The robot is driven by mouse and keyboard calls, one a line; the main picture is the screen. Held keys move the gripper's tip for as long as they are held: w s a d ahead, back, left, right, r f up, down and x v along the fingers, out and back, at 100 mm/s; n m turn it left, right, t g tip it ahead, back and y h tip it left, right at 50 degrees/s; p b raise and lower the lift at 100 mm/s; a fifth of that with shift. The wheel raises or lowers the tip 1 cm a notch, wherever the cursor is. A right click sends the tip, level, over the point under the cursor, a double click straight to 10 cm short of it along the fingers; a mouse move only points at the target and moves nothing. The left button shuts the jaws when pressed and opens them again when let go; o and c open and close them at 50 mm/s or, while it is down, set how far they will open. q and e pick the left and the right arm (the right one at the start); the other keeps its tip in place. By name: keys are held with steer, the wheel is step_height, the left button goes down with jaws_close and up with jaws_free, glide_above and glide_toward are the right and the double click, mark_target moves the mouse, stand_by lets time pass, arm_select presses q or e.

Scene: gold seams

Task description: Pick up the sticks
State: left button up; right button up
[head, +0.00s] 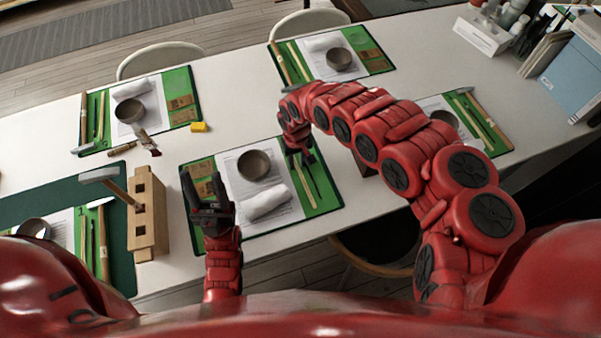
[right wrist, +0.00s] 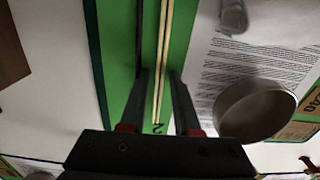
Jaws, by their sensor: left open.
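Thin pale sticks (head: 303,186) lie on the right part of the near green mat (head: 332,198), next to a dark thin tool (head: 314,176). In the right wrist view the pale sticks (right wrist: 163,62) run lengthwise between the fingertips of my right gripper (right wrist: 158,78), with the dark tool (right wrist: 140,35) to their left. My right gripper is open, its fingers apart on either side of the sticks; I cannot tell its height above them. In the head view it (head: 300,156) is over the sticks' far end. My left gripper (head: 209,188) is open and empty, over the mat's left part.
A grey bowl (head: 254,165) and a rolled white cloth (head: 266,201) sit on the paper left of the sticks. A wooden block with holes (head: 147,230) and a hammer (head: 100,175) stand at left. A yellow block (head: 199,127) lies behind. Similar mats surround this one.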

jaws_close()
steer(key=shift+r, duration=0.1)
